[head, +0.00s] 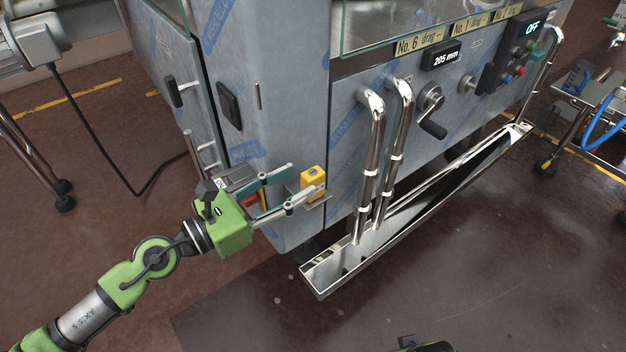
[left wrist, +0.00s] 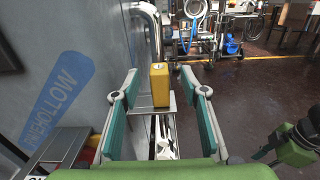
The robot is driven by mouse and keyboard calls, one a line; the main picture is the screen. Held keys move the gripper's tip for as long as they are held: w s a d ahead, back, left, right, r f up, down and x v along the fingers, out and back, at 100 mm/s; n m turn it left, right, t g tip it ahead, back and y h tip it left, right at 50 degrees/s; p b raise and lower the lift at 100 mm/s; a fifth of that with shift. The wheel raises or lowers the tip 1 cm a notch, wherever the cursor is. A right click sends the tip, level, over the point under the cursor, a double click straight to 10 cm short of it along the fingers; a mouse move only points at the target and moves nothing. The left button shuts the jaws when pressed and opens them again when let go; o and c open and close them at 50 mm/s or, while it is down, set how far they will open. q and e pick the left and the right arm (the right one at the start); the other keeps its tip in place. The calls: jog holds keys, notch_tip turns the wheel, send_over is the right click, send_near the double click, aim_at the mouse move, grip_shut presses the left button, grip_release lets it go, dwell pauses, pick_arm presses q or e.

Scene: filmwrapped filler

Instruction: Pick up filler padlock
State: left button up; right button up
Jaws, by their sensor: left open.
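The yellow padlock (head: 313,181) stands upright on a small metal shelf (head: 318,199) at the machine's lower corner. It also shows in the left wrist view (left wrist: 160,84), straight ahead between the fingertips. My left gripper (head: 305,178) is open, with its teal-padded fingers pointing at the padlock and nothing held. In the left wrist view the fingers (left wrist: 162,90) show wide gaps on both sides of the padlock.
The grey filler machine (head: 280,110) rises right behind the shelf. Two shiny vertical pipes (head: 372,165) and a long metal trough (head: 330,275) stand to the right. A cart (head: 590,100) with a blue hose is at far right. The floor in front is clear.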

aim_at(304, 182)
pick_arm(q)
jog(key=shift+d, duration=0.1)
jog(key=x, duration=0.2)
jog(key=f+x, duration=0.1)
jog(key=x, duration=0.2)
jog(key=shift+w+p, duration=0.1)
jog(key=shift+p, duration=0.25)
jog(key=shift+w+d, duration=0.1)
jog(key=shift+f, duration=0.1)
pick_arm(e)
jog(key=f, duration=0.3)
jog(key=shift+s, duration=0.25)
pick_arm(q)
jog(key=shift+c, duration=0.3)
grip_shut()
